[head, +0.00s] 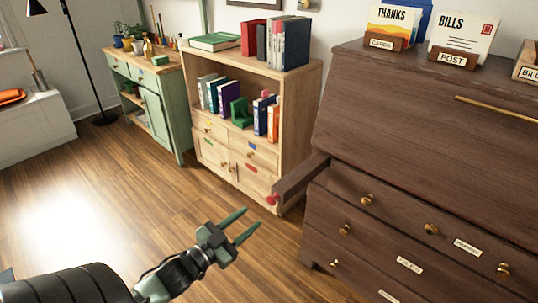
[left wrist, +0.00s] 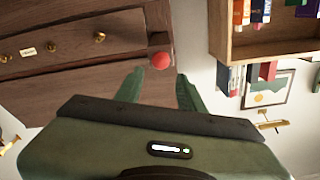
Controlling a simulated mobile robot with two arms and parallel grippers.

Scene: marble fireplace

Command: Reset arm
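My left gripper (head: 253,219) is in the lower middle of the head view, above the wooden floor. Its two green fingers stand apart with nothing between them. In the left wrist view the fingertips (left wrist: 161,74) are also spread. A red knob (head: 272,198) on the end of a dark wooden bar (head: 300,177) that juts from the desk is just beyond the fingers. The knob (left wrist: 161,61) shows past the fingertips in the left wrist view, apart from them as far as I can tell. My right gripper is in neither view.
The dark desk (head: 400,110) with several brass-knobbed drawers fills the right side. A light wooden bookcase (head: 305,95) and a green cabinet (head: 178,115) stand behind. A black lamp pole (head: 82,60) is at the left. Open floor (head: 100,195) lies at left and centre.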

